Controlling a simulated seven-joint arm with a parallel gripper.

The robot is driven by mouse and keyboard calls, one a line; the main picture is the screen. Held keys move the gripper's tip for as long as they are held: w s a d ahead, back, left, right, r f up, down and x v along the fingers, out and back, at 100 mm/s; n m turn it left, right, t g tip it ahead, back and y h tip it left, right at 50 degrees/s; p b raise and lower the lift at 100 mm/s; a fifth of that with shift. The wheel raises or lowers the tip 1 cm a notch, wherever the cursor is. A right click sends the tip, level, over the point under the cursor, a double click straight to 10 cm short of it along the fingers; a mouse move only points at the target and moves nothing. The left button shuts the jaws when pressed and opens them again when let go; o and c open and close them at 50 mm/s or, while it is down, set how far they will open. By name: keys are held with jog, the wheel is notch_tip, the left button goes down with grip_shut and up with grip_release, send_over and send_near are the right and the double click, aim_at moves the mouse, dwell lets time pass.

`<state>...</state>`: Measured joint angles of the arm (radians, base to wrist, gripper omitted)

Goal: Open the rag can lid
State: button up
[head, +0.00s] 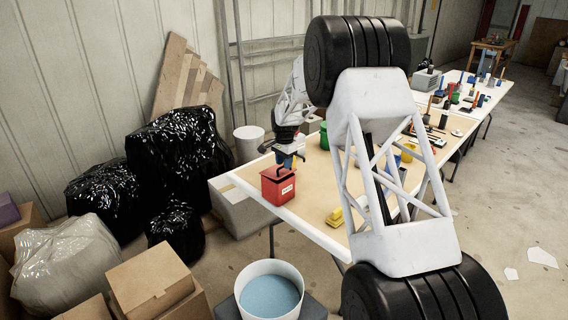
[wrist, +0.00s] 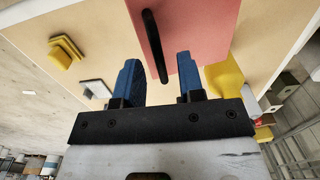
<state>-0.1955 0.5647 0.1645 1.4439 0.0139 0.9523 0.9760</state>
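My gripper (head: 285,163) is just above the can in the head view. In the wrist view its two blue fingers (wrist: 157,62) are apart, one on each side of the handle's line, with nothing clamped. I cannot tell how deep the handle reaches between them. The lid appears shut.
The table (head: 310,185) has a yellow object (head: 336,217) right of the can and a green container (head: 324,136) behind it. A yellow item (wrist: 224,80) sits close to the right finger in the wrist view. A white bucket (head: 268,268) stands in front, below table height.

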jog(key=shift+f, duration=0.2)
jog(key=shift+c, duration=0.5)
grip_shut()
